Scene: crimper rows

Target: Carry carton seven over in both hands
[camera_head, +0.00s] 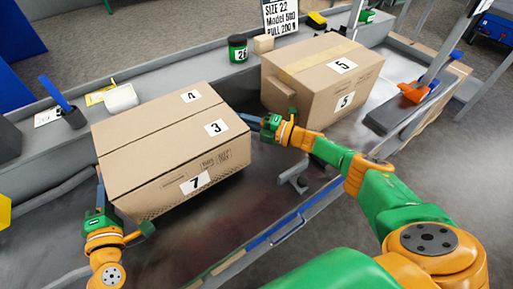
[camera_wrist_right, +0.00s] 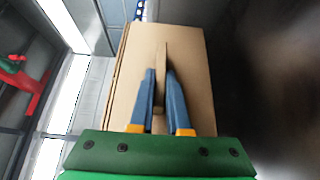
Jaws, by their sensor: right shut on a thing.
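Carton seven (camera_head: 165,140) is a brown closed box at the left of the head view, with labels 4, 3 and 7 on its faces. My right gripper (camera_head: 250,119) is at its right side. In the right wrist view its blue fingers (camera_wrist_right: 160,100) are shut on a thin upright cardboard tab on the carton's side (camera_wrist_right: 190,60). My left gripper (camera_head: 100,190) is at the carton's left side; its fingertips are mostly hidden and I cannot tell whether they grip it. I cannot tell whether the carton's underside touches the surface.
Another carton (camera_head: 318,80), labelled 5, stands to the right with a tab facing carton seven. A dark green tin (camera_head: 238,48), a small tan block (camera_head: 263,44) and a sign (camera_head: 280,16) stand on the rear ledge. A white block (camera_head: 121,98) and a blue-handled item (camera_head: 66,107) are behind left.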

